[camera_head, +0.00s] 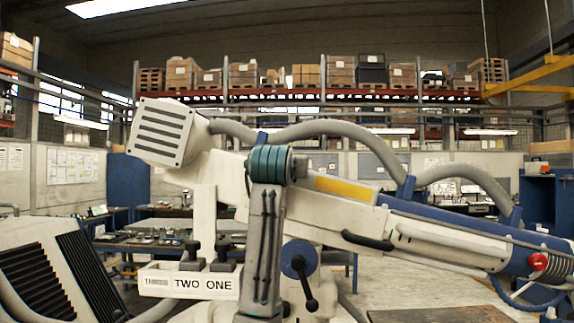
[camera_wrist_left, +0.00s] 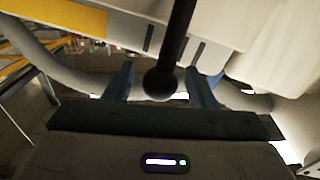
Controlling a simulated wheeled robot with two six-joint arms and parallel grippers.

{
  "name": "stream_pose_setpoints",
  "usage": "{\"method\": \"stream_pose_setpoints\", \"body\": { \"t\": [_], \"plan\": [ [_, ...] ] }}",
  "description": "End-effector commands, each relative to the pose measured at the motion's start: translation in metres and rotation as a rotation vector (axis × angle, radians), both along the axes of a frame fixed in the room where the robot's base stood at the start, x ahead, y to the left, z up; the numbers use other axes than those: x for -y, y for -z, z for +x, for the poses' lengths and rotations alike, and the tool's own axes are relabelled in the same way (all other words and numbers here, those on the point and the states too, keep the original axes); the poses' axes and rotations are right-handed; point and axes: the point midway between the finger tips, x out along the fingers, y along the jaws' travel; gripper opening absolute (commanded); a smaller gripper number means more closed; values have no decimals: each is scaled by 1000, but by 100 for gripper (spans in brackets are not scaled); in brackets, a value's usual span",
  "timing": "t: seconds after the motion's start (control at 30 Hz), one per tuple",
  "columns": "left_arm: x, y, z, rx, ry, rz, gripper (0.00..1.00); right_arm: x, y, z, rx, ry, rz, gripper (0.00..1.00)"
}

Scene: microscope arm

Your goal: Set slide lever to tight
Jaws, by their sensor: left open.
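A dark lever (camera_wrist_left: 181,35) with a round ball end (camera_wrist_left: 160,84) shows in the left wrist view. Its ball end lies between the two fingers of my left gripper (camera_wrist_left: 160,70), which is open, with a gap on each side. In the head view, a blue round hub (camera_head: 298,257) carries a black ball-ended lever (camera_head: 307,290) pointing down, and a black handle (camera_head: 368,240) sits on the white arm (camera_head: 440,243). I cannot tell for certain which one the wrist view shows. Neither gripper shows in the head view. No "tight" marking is readable.
A white panel (camera_head: 188,282) labelled TWO and ONE has black knobs above it. A grey vented unit (camera_head: 30,265) stands at the left. Grey hoses (camera_head: 330,128) arch over the arm. A brown tabletop (camera_head: 440,314) edges the front.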

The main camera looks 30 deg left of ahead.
Motion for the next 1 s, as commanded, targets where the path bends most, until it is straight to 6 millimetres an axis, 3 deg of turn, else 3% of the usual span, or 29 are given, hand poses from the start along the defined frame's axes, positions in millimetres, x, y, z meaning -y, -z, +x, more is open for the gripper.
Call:
{"method": "stream_pose_setpoints", "body": {
  "t": [0.13, 0.4, 0.77, 1.0],
  "plan": [
    [0, 0, 0, 0, 0, 0, 49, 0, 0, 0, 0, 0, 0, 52],
    [0, 0, 0, 0, 0, 0, 0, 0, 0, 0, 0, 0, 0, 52],
    [-4, 1, -3, 23, -1, -40, 0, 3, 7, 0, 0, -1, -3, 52],
    [-15, 2, -10, 101, -1, -163, 0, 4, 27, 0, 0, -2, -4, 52]
  ]
}}
